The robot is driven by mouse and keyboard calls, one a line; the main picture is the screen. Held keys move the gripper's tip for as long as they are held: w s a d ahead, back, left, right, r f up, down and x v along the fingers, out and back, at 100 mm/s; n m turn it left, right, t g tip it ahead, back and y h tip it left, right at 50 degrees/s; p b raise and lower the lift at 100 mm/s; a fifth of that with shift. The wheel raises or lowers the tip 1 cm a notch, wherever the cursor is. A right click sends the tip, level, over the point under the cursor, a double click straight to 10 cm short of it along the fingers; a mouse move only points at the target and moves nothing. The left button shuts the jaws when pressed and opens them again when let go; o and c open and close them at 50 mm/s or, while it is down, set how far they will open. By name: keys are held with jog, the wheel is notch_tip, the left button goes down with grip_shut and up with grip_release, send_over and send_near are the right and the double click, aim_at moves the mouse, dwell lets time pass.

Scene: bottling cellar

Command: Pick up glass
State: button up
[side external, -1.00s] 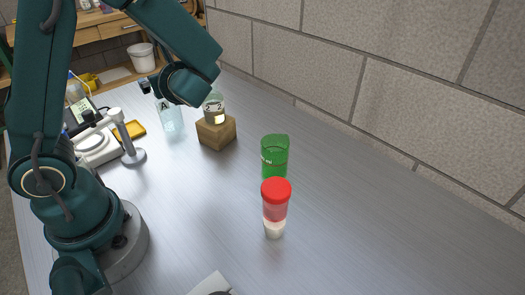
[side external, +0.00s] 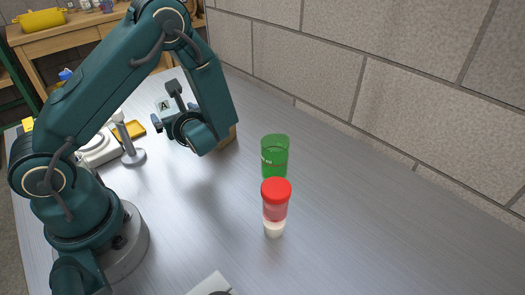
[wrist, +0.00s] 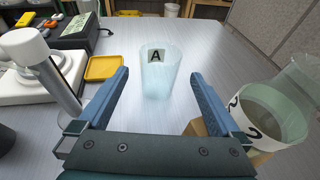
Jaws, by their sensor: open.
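A pale blue clear glass with a label "A" (wrist: 158,82) stands upright on the metal table in the wrist view, centred ahead of my gripper. My gripper (wrist: 160,77) is open and empty, with its blue fingers to the left and right of the glass in the picture. Whether the fingertips reach around it I cannot tell. In the side view only the labelled upper part of glass A (side external: 164,104) shows behind my gripper. A clear glass with a number label (wrist: 268,118) is at the right of the wrist view, by a wooden block (wrist: 195,129). A green glass (side external: 274,157) stands farther right in the side view.
A red-capped container (side external: 275,207) stands in front of the green glass. A yellow tray (wrist: 103,68) and a white device with a grey post (wrist: 55,78) are left of glass A. A stone wall (side external: 400,90) bounds the table behind.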

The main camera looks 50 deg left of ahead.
jog(key=shift+x, duration=3.1)
jog(key=shift+c, duration=0.3)
jog(key=c, duration=1.3)
